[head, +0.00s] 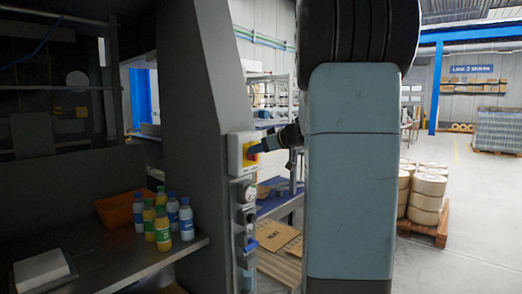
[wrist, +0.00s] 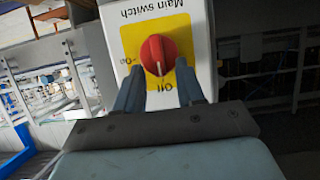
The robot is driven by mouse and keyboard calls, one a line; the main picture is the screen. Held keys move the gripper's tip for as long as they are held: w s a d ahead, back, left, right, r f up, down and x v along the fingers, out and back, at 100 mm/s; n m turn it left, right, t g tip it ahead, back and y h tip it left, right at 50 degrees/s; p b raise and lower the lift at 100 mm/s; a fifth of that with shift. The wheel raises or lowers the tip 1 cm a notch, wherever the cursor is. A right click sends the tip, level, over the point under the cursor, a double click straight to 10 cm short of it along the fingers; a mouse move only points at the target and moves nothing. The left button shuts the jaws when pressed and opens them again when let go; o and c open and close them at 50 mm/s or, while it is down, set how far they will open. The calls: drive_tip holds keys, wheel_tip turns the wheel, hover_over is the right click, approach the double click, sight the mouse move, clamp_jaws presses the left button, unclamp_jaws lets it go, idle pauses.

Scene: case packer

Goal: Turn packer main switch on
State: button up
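The main switch is a red round knob (wrist: 155,55) on a yellow plate (wrist: 129,38) on a white box, upside down in the wrist view. The white line on the knob points down to the "Off" mark; the "On" mark is at the left. In the head view the box (head: 234,153) sits on the grey machine post, and my gripper hides most of the knob. My gripper (wrist: 158,68) is open, with one finger on each side of the knob's lower part and a gap on both sides. My gripper (head: 258,148) also shows in front of the box in the head view.
Below the switch are a round gauge (head: 247,192) and other small fittings on the post. Several bottles (head: 163,230) and an orange crate (head: 117,211) stand on the machine's shelf at left.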

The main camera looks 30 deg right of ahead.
clamp_jaws()
idle(0.4)
idle(0.4)
drive_tip(key=shift+w+d+f+m+y, duration=0.15)
drive_tip(key=shift+d+f+m+y, duration=0.3)
drive_tip(key=shift+m+y, duration=1.3)
drive_tip(key=shift+w+d+f+m+y, duration=0.15)
drive_tip(key=shift+d+f+m+y, duration=0.5)
drive_tip(key=shift+m, duration=2.05)
drive_tip(key=shift+w+d+f+m+y, duration=0.15)
drive_tip(key=shift+f+m+y, duration=0.2)
drive_tip(key=shift+m+y, duration=1.5)
drive_tip(key=shift+a+m+h, duration=0.1)
drive_tip(key=shift+m+h, duration=0.35)
drive_tip(key=shift+m, duration=0.05)
